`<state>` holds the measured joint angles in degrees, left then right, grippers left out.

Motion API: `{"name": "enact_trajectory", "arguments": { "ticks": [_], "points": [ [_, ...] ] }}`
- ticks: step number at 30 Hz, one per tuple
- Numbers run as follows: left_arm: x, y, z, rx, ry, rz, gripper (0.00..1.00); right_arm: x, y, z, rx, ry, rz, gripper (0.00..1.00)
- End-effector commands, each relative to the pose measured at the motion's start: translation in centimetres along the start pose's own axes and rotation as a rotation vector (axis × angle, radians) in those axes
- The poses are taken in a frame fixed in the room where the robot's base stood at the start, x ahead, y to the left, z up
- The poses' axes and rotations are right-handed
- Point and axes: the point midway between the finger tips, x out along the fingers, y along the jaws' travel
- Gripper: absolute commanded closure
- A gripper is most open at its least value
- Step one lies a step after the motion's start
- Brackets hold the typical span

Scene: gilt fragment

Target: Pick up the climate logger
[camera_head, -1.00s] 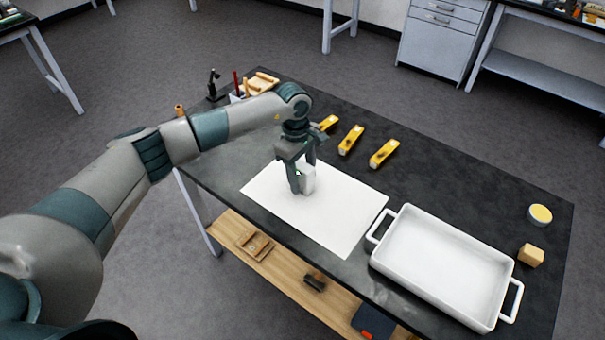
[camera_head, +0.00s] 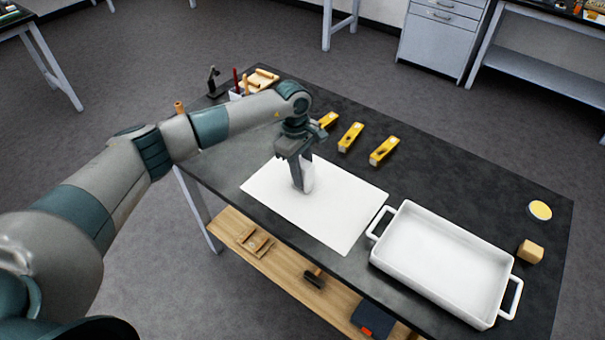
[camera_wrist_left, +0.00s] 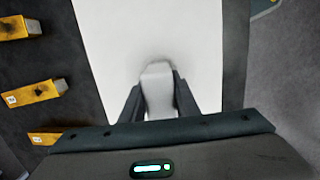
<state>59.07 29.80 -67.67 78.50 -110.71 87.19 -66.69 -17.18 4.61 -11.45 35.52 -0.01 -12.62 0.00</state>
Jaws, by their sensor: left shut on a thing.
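The climate logger (camera_head: 309,178) is a small white block, upright over the white sheet (camera_head: 343,215) on the dark table. My left gripper (camera_head: 302,187) points down and is shut on it, one finger hiding much of it in the head view. In the left wrist view the logger (camera_wrist_left: 158,88) sits between the two dark fingers of the gripper (camera_wrist_left: 159,100). Whether its base still touches the sheet I cannot tell. My right gripper is not in view.
A white two-handled tray (camera_head: 402,267) stands right of the sheet. Several yellow tools, including one (camera_head: 384,151), lie behind it. A wooden block (camera_head: 530,251) and a round yellow-topped item (camera_head: 540,210) are at the right. A black stand (camera_head: 213,83) is at the back left.

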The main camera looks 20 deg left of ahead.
Motion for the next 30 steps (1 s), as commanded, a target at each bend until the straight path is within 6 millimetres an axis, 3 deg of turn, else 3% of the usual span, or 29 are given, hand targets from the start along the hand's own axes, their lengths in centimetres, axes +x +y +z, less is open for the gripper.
{"name": "enact_trajectory", "arguments": {
  "ticks": [8, 13, 30],
  "points": [
    [-1.3, 0.1, 0.1, 0.001, 0.001, 0.004, 0.97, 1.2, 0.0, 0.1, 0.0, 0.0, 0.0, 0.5],
    [-3.7, 0.2, 0.4, 0.002, 0.001, 0.006, 0.97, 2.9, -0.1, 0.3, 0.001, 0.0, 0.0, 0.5],
    [-8.5, -5.1, 9.4, 0.005, 0.001, 0.004, 0.97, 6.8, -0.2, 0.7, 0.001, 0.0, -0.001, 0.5]
  ]
}}
